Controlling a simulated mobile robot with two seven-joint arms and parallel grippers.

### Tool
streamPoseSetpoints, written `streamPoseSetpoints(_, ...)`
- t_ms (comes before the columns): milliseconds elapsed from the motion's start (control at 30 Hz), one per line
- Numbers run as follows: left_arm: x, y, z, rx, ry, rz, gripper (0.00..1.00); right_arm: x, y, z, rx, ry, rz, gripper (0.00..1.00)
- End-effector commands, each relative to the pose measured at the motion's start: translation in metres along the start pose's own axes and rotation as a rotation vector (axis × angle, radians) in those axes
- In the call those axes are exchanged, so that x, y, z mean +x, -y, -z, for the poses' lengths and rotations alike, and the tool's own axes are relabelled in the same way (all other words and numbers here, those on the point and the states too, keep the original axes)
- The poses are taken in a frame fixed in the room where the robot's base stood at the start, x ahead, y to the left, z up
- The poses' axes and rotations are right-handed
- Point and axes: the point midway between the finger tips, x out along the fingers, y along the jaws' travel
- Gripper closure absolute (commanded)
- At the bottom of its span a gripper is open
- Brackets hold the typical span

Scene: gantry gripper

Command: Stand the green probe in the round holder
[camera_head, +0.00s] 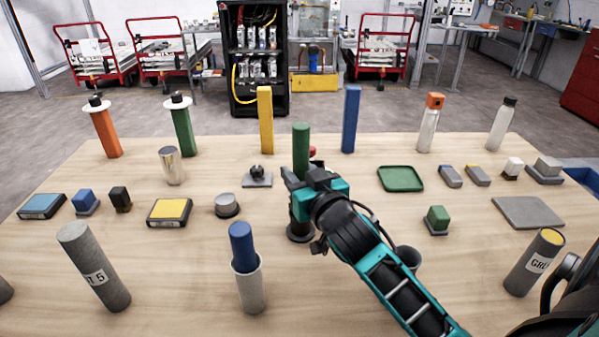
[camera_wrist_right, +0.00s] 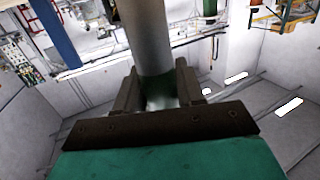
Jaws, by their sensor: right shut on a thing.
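The green probe (camera_head: 301,148) is an upright green cylinder in the middle of the head view. My right gripper (camera_head: 299,180) is shut around its lower part. In the right wrist view a greyish cylinder (camera_wrist_right: 148,35) stands between the two fingers of my right gripper (camera_wrist_right: 158,92), with a green tint low between them. A dark round holder (camera_head: 300,234) shows just below the gripper on the table. The gripper hides the probe's lower end, so I cannot tell whether it is inside that holder. My left gripper is not in view.
A dark round cup (camera_head: 408,257) is partly behind my right arm. A blue cylinder in a grey sleeve (camera_head: 248,290) stands at the front. A yellow post (camera_head: 265,120) and a blue post (camera_head: 351,118) stand behind the probe. A green tray (camera_head: 400,179) lies to the right.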

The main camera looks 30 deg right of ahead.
Motion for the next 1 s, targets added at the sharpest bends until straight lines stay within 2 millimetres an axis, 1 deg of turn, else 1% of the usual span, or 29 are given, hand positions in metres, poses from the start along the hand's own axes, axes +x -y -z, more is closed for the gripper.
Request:
streamPoseSetpoints(333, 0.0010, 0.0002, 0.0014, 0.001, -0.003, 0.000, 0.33, 0.0001, -0.0001, 0.0007, 0.000, -0.003, 0.000, 1.00)
streamPoseSetpoints(600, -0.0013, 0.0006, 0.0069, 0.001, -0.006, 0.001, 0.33, 0.0000, 0.0000, 0.0017, 0.000, -0.003, 0.000, 1.00)
streamPoseSetpoints(1000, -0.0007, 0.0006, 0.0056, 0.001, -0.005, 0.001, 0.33, 0.0002, -0.0002, -0.0003, 0.000, -0.003, 0.000, 1.00)
